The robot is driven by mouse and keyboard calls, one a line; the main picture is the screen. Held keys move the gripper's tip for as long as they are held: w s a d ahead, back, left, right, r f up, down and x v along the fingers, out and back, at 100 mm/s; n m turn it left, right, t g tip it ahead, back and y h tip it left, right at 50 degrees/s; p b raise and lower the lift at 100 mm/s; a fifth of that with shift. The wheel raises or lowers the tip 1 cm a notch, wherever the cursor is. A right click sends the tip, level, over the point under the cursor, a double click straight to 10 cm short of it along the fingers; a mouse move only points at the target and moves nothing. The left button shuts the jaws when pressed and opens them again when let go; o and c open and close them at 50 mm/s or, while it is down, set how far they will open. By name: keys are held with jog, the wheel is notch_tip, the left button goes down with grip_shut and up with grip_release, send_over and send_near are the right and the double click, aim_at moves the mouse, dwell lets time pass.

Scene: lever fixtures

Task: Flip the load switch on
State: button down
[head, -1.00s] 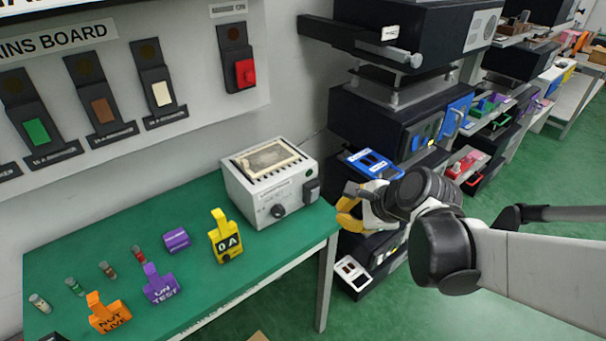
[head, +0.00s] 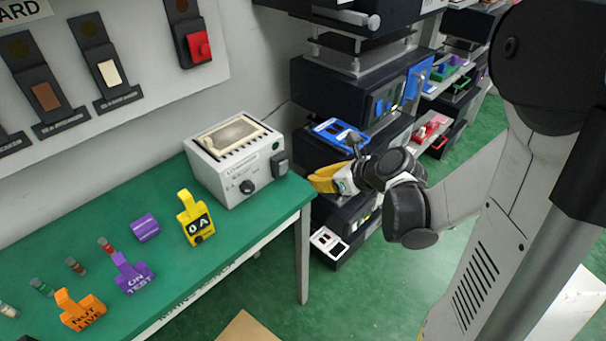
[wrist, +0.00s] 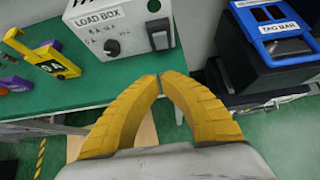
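The load box (head: 236,165) is a pale grey box with a dark knob on its front, on the green bench. In the wrist view its front reads LOAD BOX (wrist: 108,38). A dark rocker switch (wrist: 158,33) sits at the right end of that front and also shows in the head view (head: 279,163). I cannot tell its position. My gripper (head: 313,180) is to the right of the box, apart from it. In the wrist view the yellow fingers (wrist: 160,77) meet at the tips, empty, just below the switch in the picture.
A yellow 0 A tag (head: 197,222), a purple tag (head: 133,275) and an orange tag (head: 80,311) stand on the green bench (head: 235,245). A blue tag bar tray (head: 340,135) is on the dark rack behind my gripper. The mains board hangs on the wall.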

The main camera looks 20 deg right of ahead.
aim_at(282, 172)
jog(key=b+x, duration=0.3)
jog(key=x, duration=0.6)
jog(key=shift+s+f, duration=0.1)
jog(key=shift+f, duration=0.05)
jog(key=shift+w+a+b, duration=0.3)
jog(key=shift+w, duration=0.25)
jog(key=shift+w+a+b, duration=0.25)
jog(key=shift+w+b, duration=0.05)
jog(key=shift+w, duration=0.3)
jog(key=shift+w+a+r, duration=0.15)
jog(key=shift+w, duration=0.2)
jog(key=shift+w+a+r, duration=0.15)
jog(key=shift+w, duration=0.25)
jog(key=shift+r, duration=0.1)
